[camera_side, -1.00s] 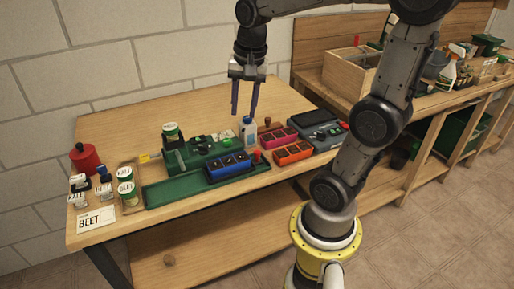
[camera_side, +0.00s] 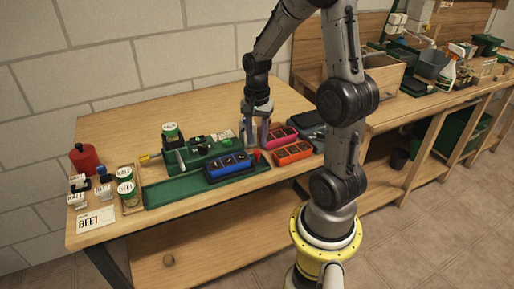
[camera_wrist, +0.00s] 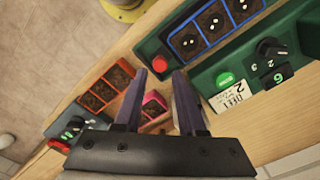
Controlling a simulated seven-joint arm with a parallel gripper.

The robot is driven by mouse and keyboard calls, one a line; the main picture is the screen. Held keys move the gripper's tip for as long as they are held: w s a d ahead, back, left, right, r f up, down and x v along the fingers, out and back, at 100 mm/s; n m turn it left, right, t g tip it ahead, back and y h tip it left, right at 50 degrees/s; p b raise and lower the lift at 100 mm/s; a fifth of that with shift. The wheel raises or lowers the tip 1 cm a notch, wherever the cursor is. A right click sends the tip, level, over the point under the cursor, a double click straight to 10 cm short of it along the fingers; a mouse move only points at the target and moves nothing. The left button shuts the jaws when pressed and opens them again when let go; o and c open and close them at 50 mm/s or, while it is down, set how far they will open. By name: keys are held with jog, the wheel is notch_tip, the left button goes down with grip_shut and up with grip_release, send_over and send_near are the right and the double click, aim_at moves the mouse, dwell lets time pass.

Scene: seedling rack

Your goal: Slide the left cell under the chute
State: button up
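The blue tray (camera_side: 228,168) sits in the green track (camera_side: 180,191), in front of the green seeder (camera_side: 190,155); its dark cells show in a row in the wrist view (camera_wrist: 168,38). A red knob (camera_side: 257,156) stands at the tray's right end, and it also shows in the wrist view (camera_wrist: 159,63). My gripper (camera_side: 254,146) is low over that end, fingers pointing down. In the wrist view the open fingers (camera_wrist: 160,78) appear on either side of the knob, with visible gaps. Contact cannot be told. The chute is not clearly distinguishable.
Pink (camera_side: 280,137) and orange (camera_side: 292,153) trays stand close right of my gripper. A labelled can (camera_side: 170,131) tops the seeder. Small pots, a red canister (camera_side: 83,158) and a BEET card (camera_side: 96,220) are at the left. The table's back is clear.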

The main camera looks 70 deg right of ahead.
aim_at(257, 152)
jog(key=shift+f, duration=2.05)
jog(key=shift+c, duration=0.2)
grip_shut()
jog(key=shift+r, duration=0.1)
